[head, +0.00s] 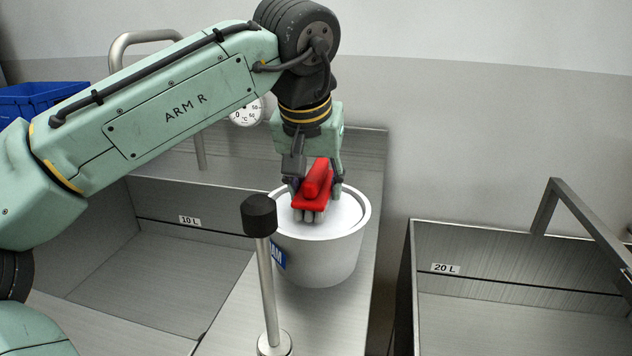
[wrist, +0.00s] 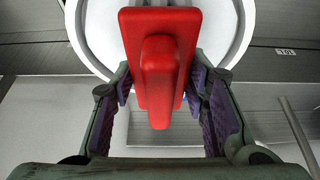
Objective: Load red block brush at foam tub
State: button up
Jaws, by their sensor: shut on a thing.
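The red block brush (head: 315,183) is in my gripper (head: 316,185), over the foam tub (head: 318,262). The tub is a round light-grey bucket with white foam (head: 345,208) near its rim and a partly hidden blue label. My gripper points down and is shut on the brush. In the wrist view, the red brush (wrist: 160,70) lies between the purple-padded fingers of my gripper (wrist: 163,105), with the white tub rim (wrist: 90,40) behind it. Grey bristles show under the brush in the head view. I cannot tell whether they touch the foam.
A post with a black knob (head: 260,215) stands in front of the tub. A basin marked 10 L (head: 150,265) is at left, and one marked 20 L (head: 520,300) with a metal handle is at right. A blue crate (head: 40,98) and a dial (head: 247,113) are behind.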

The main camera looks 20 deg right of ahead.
jog(key=shift+s+f, duration=0.1)
jog(key=shift+f, duration=0.5)
dwell(1.5)
notch_tip(320, 180, up, 7)
jog(key=p, duration=0.6)
jog(key=shift+r, duration=0.15)
dwell(0.5)
